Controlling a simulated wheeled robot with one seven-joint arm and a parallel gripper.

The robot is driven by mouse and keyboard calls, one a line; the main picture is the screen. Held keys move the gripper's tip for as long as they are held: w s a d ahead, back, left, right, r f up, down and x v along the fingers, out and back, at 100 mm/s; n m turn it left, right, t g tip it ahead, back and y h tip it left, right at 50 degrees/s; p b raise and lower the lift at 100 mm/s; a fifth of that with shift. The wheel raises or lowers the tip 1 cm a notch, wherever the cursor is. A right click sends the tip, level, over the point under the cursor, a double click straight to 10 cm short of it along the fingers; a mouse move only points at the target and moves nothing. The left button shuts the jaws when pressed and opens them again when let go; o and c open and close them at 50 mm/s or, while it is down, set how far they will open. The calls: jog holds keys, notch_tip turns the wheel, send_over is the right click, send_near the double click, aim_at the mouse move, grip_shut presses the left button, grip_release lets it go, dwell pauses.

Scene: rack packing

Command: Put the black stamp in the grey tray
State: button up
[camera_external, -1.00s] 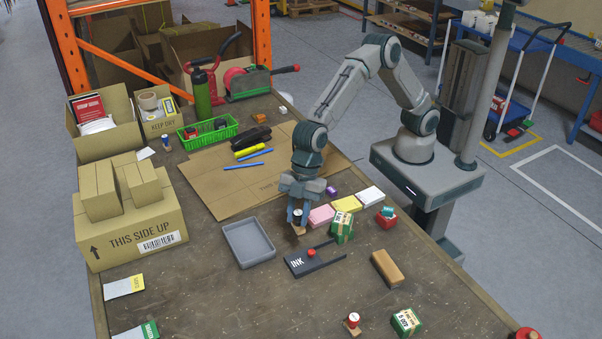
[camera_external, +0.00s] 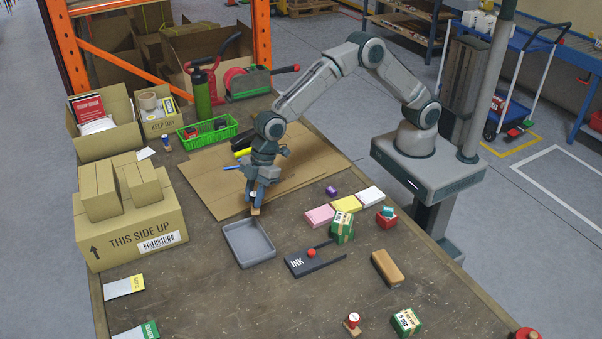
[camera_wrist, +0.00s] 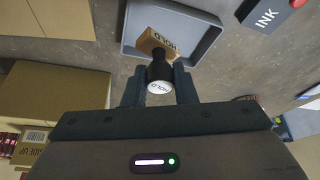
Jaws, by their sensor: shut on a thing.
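My gripper (camera_external: 258,193) is shut on the black stamp (camera_wrist: 158,70), which has a black handle, a white round top and a wooden base marked HOLD. In the external view only the light base of the stamp (camera_external: 255,211) shows below the fingers. The grey tray (camera_external: 249,243) is an empty shallow rectangle on the table. My gripper and the stamp are at the tray's far edge, above the table. In the wrist view the stamp's base overlaps the tray (camera_wrist: 205,43); its exact height above the tray I cannot tell.
A black ink pad (camera_external: 314,259) marked INK lies right of the tray. A green-and-white box (camera_external: 342,227) and sticky-note pads stand behind it. A red-topped stamp (camera_external: 352,322) stands near the front. A cardboard box (camera_external: 135,225) is left of the tray. Table in front of the tray is clear.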

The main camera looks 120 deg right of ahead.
jog(key=a+f, duration=0.1)
jog(key=f, duration=0.1)
jog(key=w+a+f+p, duration=0.1)
jog(key=f, duration=0.1)
jog(key=a+f, duration=0.1)
jog(key=f, duration=0.1)
jog(key=shift+w+a+f, duration=0.15)
jog(key=shift+w+a, duration=0.1)
jog(key=shift+w, duration=0.05)
jog(key=shift+f+b, duration=0.5)
jog(key=shift+f, duration=0.15)
jog(key=o, duration=1)
jog(key=shift+r, duration=0.15)
